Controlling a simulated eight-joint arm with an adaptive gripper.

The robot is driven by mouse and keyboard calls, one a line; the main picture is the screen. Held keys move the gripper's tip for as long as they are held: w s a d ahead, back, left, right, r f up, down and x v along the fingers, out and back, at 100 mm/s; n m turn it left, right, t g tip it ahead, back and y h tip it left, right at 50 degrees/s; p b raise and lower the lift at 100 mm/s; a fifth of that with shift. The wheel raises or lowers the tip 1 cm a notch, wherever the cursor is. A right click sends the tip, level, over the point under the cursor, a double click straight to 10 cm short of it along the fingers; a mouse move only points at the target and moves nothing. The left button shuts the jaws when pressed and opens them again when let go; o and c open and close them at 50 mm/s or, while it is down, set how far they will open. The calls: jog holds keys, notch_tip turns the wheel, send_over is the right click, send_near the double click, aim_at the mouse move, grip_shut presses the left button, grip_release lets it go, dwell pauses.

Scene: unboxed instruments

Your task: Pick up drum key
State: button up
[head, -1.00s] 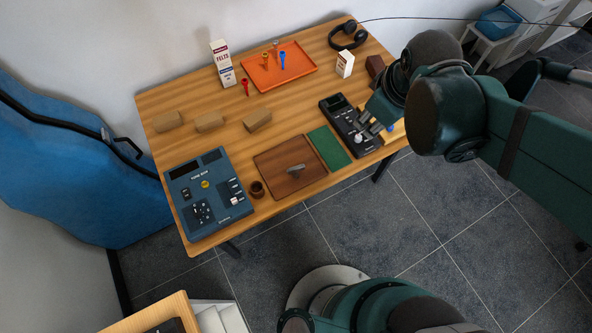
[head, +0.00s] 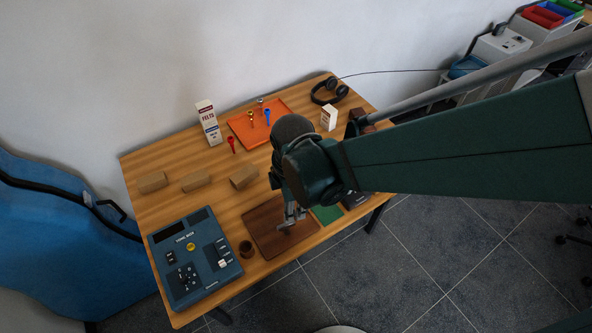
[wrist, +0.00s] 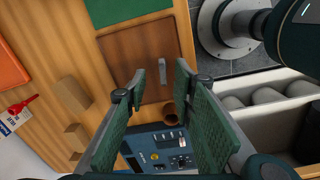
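A small grey metal piece, apparently the drum key (wrist: 162,73), lies on the brown board (wrist: 121,48) in the wrist view. In the head view my gripper hides most or all of it. My gripper (wrist: 160,82) is open, with green-padded fingers. In the wrist view the grey piece shows between the fingertips, and the fingers are apart from each other with nothing held. In the head view my gripper (head: 291,216) is over the brown board (head: 265,222); its exact height above the piece cannot be told.
A small brown cup (head: 246,249) and a blue mixer (head: 194,258) stand left of the board. A green mat (head: 326,213) and a black device (head: 355,200) lie to its right. Cardboard-coloured blocks (head: 197,181) and an orange tray (head: 290,106) with colourful small items are behind.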

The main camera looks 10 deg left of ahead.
aim_at(286, 228)
jog(key=shift+s+a+f+n, duration=0.6)
jog(key=shift+a+f, duration=0.2)
jog(key=shift+f, duration=0.15)
jog(key=shift+f+b, duration=0.35)
jog(key=shift+f, duration=0.95)
jog(key=shift+f, duration=0.1)
jog(key=shift+f+b, duration=0.55)
jog(key=shift+f, duration=1.95)
grip_shut()
